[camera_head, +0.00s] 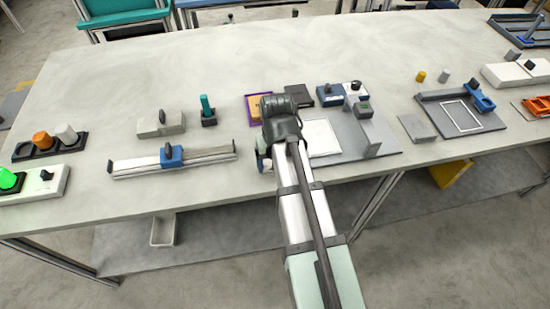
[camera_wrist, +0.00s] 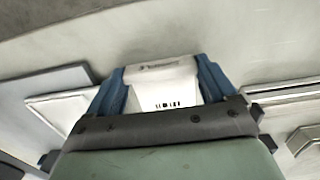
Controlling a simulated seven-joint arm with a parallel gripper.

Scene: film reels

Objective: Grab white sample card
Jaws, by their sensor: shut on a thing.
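A white sample card (camera_wrist: 163,90) with small dark print near its top edge and a short row of dark marks lower down shows in the wrist view. My gripper (camera_wrist: 160,65) has its two blue fingers on either side of the card and is shut on it. The card's lower part is hidden behind the gripper body. In the head view my arm and wrist cover the card, and the fingers are mostly hidden beside the grey board.
A grey board (camera_head: 385,148) with a white panel (camera_head: 322,138) lies right of my wrist. An orange card in a purple frame (camera_head: 253,105) and a dark square (camera_head: 298,95) lie behind it. A metal rail with a blue slider (camera_head: 172,155) lies left. The table's back middle is clear.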

